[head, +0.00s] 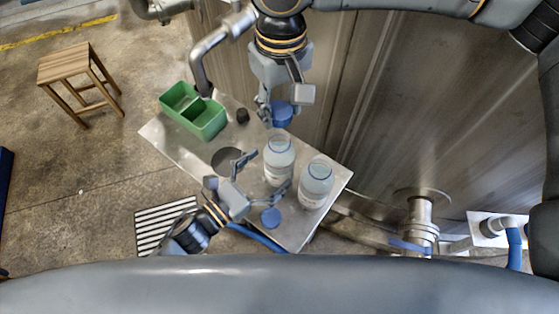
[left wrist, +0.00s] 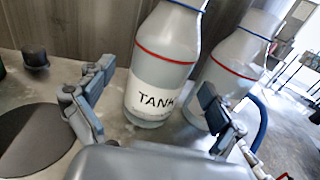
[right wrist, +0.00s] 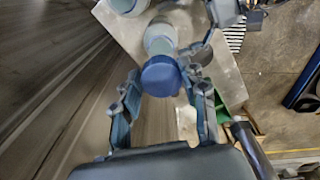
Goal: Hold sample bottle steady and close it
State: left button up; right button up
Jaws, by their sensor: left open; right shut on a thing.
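A white sample bottle (head: 279,160) stands upright on the metal table, with no cap on its top. In the left wrist view this bottle (left wrist: 157,88) has a red band and a "TANK" label. My left gripper (head: 265,173) is open, with its fingers spread to either side of the lower bottle. Whether they touch it is unclear. My right gripper (right wrist: 162,82) is shut on a blue cap (right wrist: 160,77), held above and beyond the bottle in the head view. A second bottle (head: 316,184) with a blue band stands to the right. Another blue cap (head: 271,217) lies on the table.
The metal table (head: 160,138) also holds a green divided bin (head: 208,120), a small black knob-like item (head: 243,116) and a dark round disc (head: 228,159). A large steel tank wall (head: 350,90) rises behind. A wooden stool (head: 68,65) stands away at left.

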aim_at(281, 139)
pick_arm(q)
jog(key=shift+x, duration=1.5)
jog(key=c, duration=1.8)
pick_arm(e)
jog(key=shift+f, duration=2.45)
